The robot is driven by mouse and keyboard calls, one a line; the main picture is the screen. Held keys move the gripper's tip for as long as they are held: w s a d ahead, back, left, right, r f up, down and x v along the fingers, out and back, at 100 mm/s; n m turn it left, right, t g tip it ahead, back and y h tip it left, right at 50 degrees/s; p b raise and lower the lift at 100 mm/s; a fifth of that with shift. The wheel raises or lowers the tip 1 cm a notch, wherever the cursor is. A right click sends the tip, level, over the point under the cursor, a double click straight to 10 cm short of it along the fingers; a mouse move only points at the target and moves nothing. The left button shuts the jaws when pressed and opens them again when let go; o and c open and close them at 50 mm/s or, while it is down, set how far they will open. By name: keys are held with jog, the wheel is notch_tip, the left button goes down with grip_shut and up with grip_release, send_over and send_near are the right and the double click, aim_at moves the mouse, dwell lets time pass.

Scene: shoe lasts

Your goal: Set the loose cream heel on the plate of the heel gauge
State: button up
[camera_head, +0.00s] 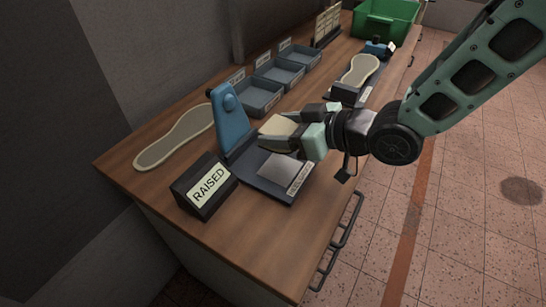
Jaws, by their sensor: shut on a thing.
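My gripper (283,136) comes in from the right and is shut on the cream heel (277,126). The heel shows between and behind the fingers, above the back part of the heel gauge. The heel gauge has a blue upright (229,117) and a dark base. Its grey plate (282,170) is bare where it shows, just in front of and below my gripper. The heel appears to be above the plate's level; I cannot tell whether its underside touches anything, as the fingers hide part of it.
A sign reading RAISED (205,187) stands left of the gauge. A cream sole (175,137) lies at the table's left. Grey trays (262,94) line the back. Another sole (360,70) rests on a fixture beyond my gripper, near a green crate (385,20).

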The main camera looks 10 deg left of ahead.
aim_at(281, 169)
notch_tip(281, 169, down, 8)
jog(key=shift+r, duration=0.2)
jog(key=shift+f, duration=0.1)
jog(key=o, duration=1)
